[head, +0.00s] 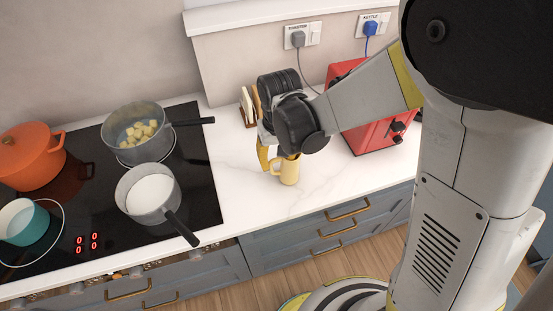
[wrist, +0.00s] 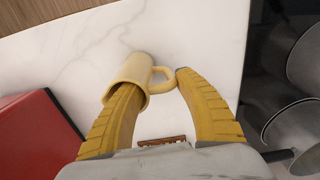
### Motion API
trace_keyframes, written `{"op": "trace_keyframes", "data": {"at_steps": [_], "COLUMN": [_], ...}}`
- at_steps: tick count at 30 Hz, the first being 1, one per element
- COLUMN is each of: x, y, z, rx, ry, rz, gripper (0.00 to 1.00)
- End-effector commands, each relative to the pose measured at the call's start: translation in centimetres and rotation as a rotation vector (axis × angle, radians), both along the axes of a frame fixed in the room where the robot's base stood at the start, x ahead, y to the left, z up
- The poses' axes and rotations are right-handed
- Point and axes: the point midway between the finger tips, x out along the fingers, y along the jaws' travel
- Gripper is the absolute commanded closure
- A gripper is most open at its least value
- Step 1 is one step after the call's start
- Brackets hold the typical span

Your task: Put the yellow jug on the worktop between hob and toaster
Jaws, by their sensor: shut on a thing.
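The yellow jug (head: 287,171) is upright at the worktop (head: 240,196), between the black hob (head: 198,187) on the left and the red toaster (head: 367,135) on the right. My gripper (head: 273,160) is above it, pointing down. In the wrist view, my gripper (wrist: 155,82) is shut on the jug (wrist: 132,72). One yellow finger reaches into or across its mouth; the other is by the handle (wrist: 160,77). I cannot tell whether the jug's base touches the worktop. My gripper hides part of its top in the head view.
A pot with yellow cubes (head: 137,132) and a pan of white liquid (head: 150,194) stand on the hob, the pan's handle pointing to the front. A rack (head: 249,106) stands behind my gripper. The worktop in front of the jug is clear, ending above blue drawers (head: 330,225).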

Motion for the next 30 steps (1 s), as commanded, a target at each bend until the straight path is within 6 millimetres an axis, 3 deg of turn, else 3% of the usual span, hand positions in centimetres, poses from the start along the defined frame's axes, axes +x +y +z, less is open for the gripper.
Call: {"op": "trace_keyframes", "data": {"at_steps": [2, 3, 4, 13, 17, 30], "x": [0.0, 0.0, 0.0, 0.0, 0.0, -0.3], "y": [0.0, 0.0, 0.0, 0.0, 0.0, -0.2], "z": [-0.4, -0.3, -0.2, -0.1, 0.8, 10.0], "rx": [0.000, 0.000, 0.000, 0.000, 0.000, 0.000], "ry": [0.000, 0.000, 0.000, 0.000, 0.000, 0.000], "rz": [0.000, 0.000, 0.000, 0.000, 0.000, 0.000], "gripper": [1.00, 0.47, 0.38, 0.37, 0.37, 0.37]}}
